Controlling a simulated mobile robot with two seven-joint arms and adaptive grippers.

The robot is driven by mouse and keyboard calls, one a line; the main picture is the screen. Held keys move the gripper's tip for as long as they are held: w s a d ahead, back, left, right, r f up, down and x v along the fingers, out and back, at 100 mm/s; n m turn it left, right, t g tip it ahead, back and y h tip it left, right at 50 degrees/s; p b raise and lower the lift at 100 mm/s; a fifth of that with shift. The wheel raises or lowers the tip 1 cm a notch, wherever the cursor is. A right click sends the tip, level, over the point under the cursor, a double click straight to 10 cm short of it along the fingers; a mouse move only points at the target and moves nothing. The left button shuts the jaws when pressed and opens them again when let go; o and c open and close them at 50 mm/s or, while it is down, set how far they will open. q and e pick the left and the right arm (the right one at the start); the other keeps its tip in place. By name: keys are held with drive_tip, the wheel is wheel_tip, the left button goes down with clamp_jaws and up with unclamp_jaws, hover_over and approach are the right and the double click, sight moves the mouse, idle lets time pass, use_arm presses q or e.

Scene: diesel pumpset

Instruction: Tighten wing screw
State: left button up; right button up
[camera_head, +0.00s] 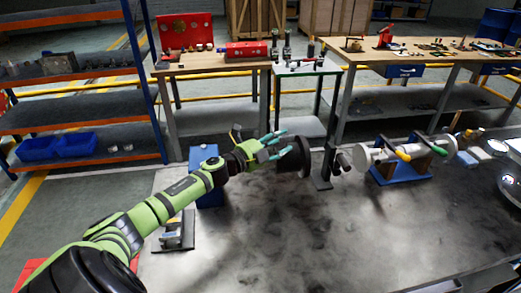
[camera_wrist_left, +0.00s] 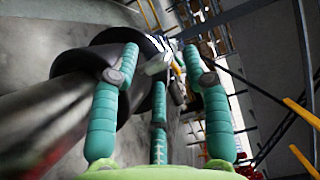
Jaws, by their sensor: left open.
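My left gripper (camera_head: 281,142), with teal segmented fingers, is open beside a dark round flange (camera_head: 293,158) on the metal table. In the left wrist view the spread fingers of the gripper (camera_wrist_left: 160,60) reach toward a dark rounded body (camera_wrist_left: 88,62). A small pale metal piece (camera_wrist_left: 158,64) shows between the fingertips; I cannot tell whether it is the wing screw. Nothing is visibly gripped, and contact is unclear. My right gripper is not in view.
A dark upright stand (camera_head: 323,165) is just right of the flange. Further right, a white cylinder (camera_head: 378,156) with yellow and green handles rests on a blue support (camera_head: 402,170). A small dark fixture (camera_head: 174,236) lies below my left arm. The front middle of the table is clear.

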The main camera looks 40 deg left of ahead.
use_arm(q)
drive_tip(key=v, duration=1)
drive_tip(key=shift+r, duration=0.15)
drive_tip(key=shift+r, duration=0.15)
